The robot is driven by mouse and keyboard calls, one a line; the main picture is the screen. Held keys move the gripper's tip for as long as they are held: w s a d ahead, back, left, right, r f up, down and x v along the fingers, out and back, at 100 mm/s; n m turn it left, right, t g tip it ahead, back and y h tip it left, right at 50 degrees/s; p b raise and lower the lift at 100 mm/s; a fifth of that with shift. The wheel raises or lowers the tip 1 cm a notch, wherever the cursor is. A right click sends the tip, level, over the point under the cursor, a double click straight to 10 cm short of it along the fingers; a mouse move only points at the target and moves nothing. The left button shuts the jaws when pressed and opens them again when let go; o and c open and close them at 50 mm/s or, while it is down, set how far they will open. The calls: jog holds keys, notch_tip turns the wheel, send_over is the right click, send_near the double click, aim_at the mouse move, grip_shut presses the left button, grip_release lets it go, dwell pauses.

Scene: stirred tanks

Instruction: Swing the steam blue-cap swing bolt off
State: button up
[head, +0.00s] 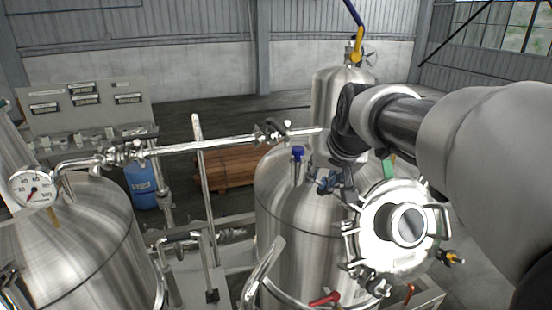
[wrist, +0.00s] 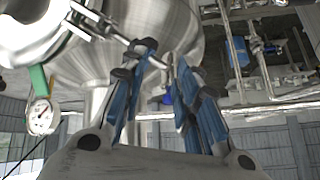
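A blue cap (head: 297,153) tops a short upright metal fitting on the middle steel tank. A round steel lid (head: 395,255) with bolts and clamps around its rim faces the camera to the right. My gripper (head: 330,182), with blue fingers, is beside the lid's upper left rim, right of and below the blue cap. In the wrist view my gripper (wrist: 163,58) has its fingers apart. A thin metal rod (wrist: 118,36) runs from the lid's side toward the left fingertip; I cannot tell whether they touch. A small blue patch (wrist: 167,99) shows between the fingers. Which bolt is the steam one is unclear.
A horizontal steel pipe (head: 220,144) crosses behind my gripper. A pressure gauge (head: 34,188) is on the left tank (head: 75,245). Another tank (head: 330,90) stands behind. Wooden pallets (head: 235,172) lie on the floor.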

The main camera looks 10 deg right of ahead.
jog(key=v, duration=1)
jog(key=shift+r, duration=0.15)
jog(key=s+a+f+n+g+b, duration=0.1)
jog(key=s+f+b, duration=0.6)
jog(key=f, duration=0.8)
jog(key=s+a+f+n+g+b, duration=0.1)
jog(key=s+f+b, duration=0.7)
jog(key=f+b, duration=0.3)
jog(key=s+a+f+n+g+b, duration=0.1)
jog(key=s+f+b, duration=0.7)
jog(key=f, duration=1.2)
jog(key=shift+s+a+b, duration=0.15)
jog(key=shift+a+b, duration=0.35)
jog(key=shift+b, duration=0.1)
jog(key=shift+f, duration=0.15)
